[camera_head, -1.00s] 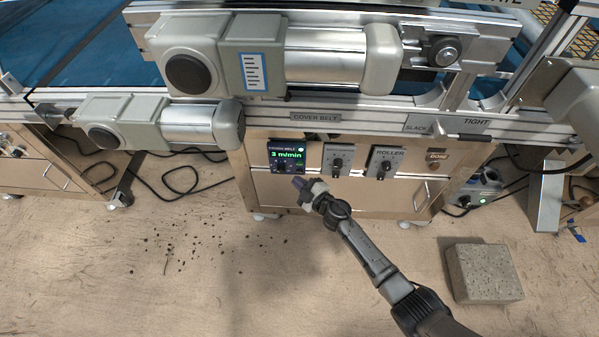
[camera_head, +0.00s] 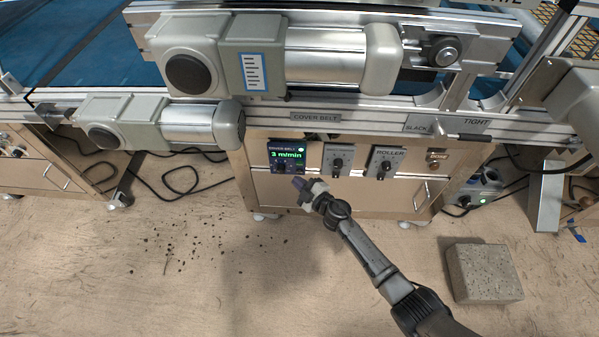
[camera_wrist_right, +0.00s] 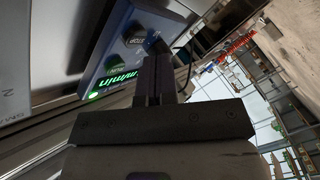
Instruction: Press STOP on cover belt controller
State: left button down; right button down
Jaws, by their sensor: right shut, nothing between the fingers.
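The cover belt controller (camera_head: 288,157) is a small dark blue box on the front of the wooden cabinet. Its display reads 3 m/min in green, and a green light glows at its upper right. It also shows in the right wrist view (camera_wrist_right: 112,62), where a STOP button (camera_wrist_right: 136,38) is visible on its face. My right gripper (camera_head: 298,183) is shut and empty, just below the controller in the head view. In the right wrist view its fingers (camera_wrist_right: 156,62) point at the controller close to the buttons; I cannot tell whether they touch. My left gripper is not in view.
Two grey knob boxes sit right of the controller, the nearer one (camera_head: 338,160) and the ROLLER box (camera_head: 385,161). Large motors (camera_head: 290,55) overhang the cabinet. A concrete block (camera_head: 483,272) lies on the floor at right. Cables and dark crumbs lie on the floor at left.

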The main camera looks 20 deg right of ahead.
jog(key=shift+w+d, duration=0.2)
jog(key=shift+w, duration=0.2)
jog(key=shift+w, duration=0.2)
dwell(0.7)
jog(key=shift+w+d, duration=0.1)
jog(key=shift+d, duration=0.05)
dwell(0.4)
jog(key=shift+s+a+p, duration=0.3)
jog(key=shift+s+a, duration=0.05)
jog(key=shift+s, duration=0.35)
